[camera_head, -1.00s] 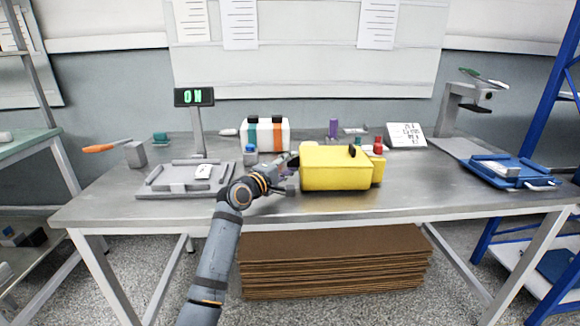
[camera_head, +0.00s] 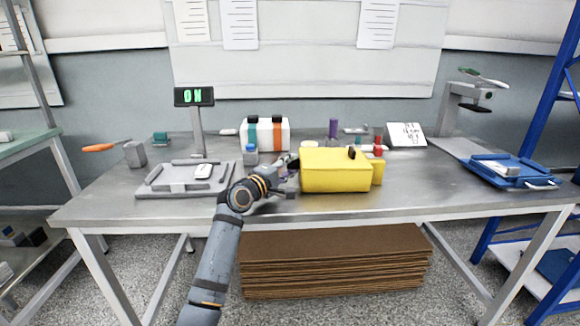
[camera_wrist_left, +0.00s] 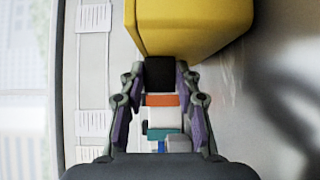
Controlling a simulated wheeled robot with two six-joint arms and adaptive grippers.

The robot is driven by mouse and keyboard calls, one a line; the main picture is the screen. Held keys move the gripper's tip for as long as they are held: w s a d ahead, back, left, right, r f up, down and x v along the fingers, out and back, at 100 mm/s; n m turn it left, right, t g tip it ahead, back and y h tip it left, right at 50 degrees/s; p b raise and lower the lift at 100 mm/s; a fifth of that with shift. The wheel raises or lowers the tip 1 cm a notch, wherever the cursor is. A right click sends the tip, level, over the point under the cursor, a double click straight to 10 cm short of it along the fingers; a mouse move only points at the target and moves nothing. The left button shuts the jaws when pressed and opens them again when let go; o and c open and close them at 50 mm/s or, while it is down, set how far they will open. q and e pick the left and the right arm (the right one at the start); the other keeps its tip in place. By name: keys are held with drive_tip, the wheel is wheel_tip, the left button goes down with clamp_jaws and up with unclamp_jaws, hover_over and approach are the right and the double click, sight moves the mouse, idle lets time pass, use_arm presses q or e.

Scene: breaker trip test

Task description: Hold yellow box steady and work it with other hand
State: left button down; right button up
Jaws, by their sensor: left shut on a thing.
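The yellow box (camera_head: 335,172) stands on the grey table right of its middle, near the front. It has a small black lever (camera_head: 351,153) on top. My left gripper (camera_head: 287,174) is at the box's left end. In the left wrist view, the yellow box (camera_wrist_left: 190,25) fills the top, and my left fingers (camera_wrist_left: 160,85) are closed about a dark block (camera_wrist_left: 160,75) that touches the box's end. Whether the block is part of the box is hard to tell. My right gripper is not in view.
A display (camera_head: 194,97) reads ON above a grey tray (camera_head: 182,179). A white case with teal and orange bands (camera_head: 257,134) stands behind my gripper. Red (camera_head: 378,145) and purple (camera_head: 333,128) items stand close behind the box. A blue tray (camera_head: 511,171) lies right; the table between is clear.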

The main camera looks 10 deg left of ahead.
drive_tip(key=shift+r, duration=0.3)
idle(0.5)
